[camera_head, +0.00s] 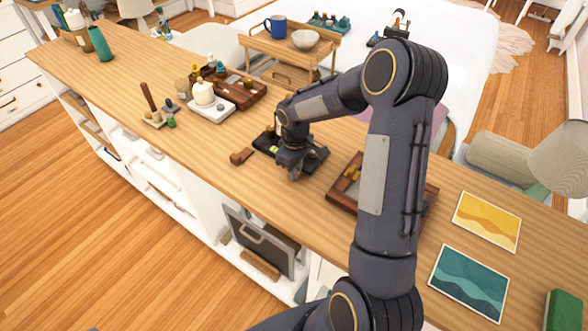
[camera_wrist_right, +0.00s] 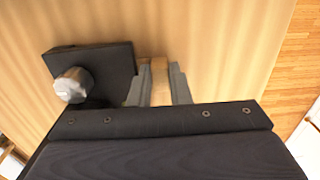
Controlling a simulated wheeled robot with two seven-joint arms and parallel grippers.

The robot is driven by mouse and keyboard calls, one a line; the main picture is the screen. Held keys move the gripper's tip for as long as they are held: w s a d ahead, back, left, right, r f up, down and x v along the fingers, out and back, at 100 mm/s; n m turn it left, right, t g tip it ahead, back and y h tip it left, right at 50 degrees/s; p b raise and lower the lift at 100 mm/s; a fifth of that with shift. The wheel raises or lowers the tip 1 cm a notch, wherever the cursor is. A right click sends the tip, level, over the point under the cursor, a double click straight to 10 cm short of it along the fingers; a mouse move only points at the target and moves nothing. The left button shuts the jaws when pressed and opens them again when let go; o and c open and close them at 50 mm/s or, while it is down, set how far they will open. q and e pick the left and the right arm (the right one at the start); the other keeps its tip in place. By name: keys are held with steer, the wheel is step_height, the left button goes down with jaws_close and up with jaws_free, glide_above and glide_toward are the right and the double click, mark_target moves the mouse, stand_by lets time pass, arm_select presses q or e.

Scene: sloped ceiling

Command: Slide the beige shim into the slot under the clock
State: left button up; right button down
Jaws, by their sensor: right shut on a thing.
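The beige shim (camera_wrist_right: 158,84) is a small pale block between the fingers of my right gripper in the right wrist view. My right gripper (camera_wrist_right: 156,76) is shut on it, low over the wooden counter. In the head view, my right gripper (camera_head: 293,172) points down at the counter and hides the shim. A dark block with a silver knob, seemingly the clock (camera_wrist_right: 108,66), lies just left of the fingers in the wrist view. In the head view, a dark piece (camera_head: 266,141) shows behind the gripper. The slot is not visible. My left gripper is out of view.
A small brown wooden piece (camera_head: 241,156) lies left of the gripper. A brown wooden tray (camera_head: 339,197) stands to its right, partly behind my arm. A white stand (camera_head: 213,104) and a dark wooden tray (camera_head: 248,93) stand further left. The counter's front edge is close.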

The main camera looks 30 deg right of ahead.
steer(key=shift+w+d, duration=0.15)
steer(key=shift+d, duration=0.25)
